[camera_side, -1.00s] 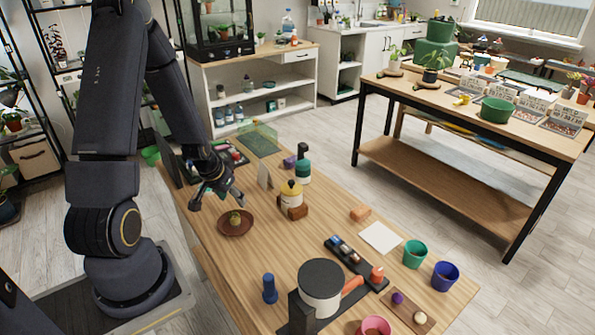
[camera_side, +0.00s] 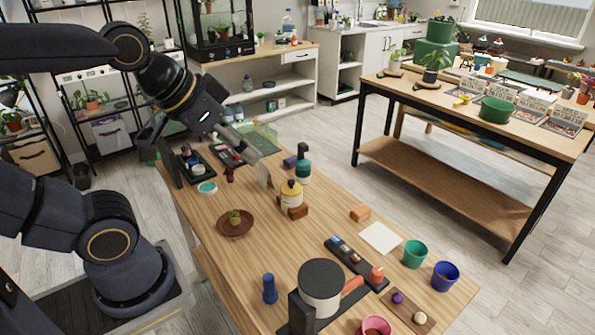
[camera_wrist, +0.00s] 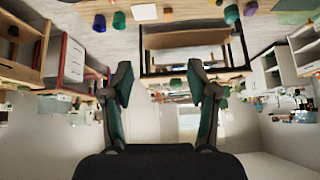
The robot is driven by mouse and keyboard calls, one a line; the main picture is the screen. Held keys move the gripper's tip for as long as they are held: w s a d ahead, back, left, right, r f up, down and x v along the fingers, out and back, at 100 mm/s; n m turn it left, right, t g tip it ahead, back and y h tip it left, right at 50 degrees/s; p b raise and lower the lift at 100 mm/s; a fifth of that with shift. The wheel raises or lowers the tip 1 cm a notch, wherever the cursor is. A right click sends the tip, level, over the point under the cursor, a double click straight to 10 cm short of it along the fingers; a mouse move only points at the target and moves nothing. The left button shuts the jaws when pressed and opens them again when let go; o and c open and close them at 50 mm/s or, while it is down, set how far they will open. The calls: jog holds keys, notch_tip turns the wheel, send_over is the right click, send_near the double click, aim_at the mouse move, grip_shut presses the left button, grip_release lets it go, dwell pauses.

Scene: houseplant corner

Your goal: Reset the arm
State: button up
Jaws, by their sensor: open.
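My gripper (camera_side: 243,143) is raised above the back left of the wooden table in the side view, stretched out toward the right. In the wrist view my gripper (camera_wrist: 159,78) has its two fingers spread wide with nothing between them.
A second table (camera_side: 450,190) stands to the right across clear floor.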

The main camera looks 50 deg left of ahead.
jog(key=s+f+g, duration=0.1)
jog(key=s+f, duration=0.1)
jog(key=shift+s+a+n+g, duration=0.1)
jog(key=shift+s+n+g, duration=0.2)
jog(key=shift+g, duration=0.1)
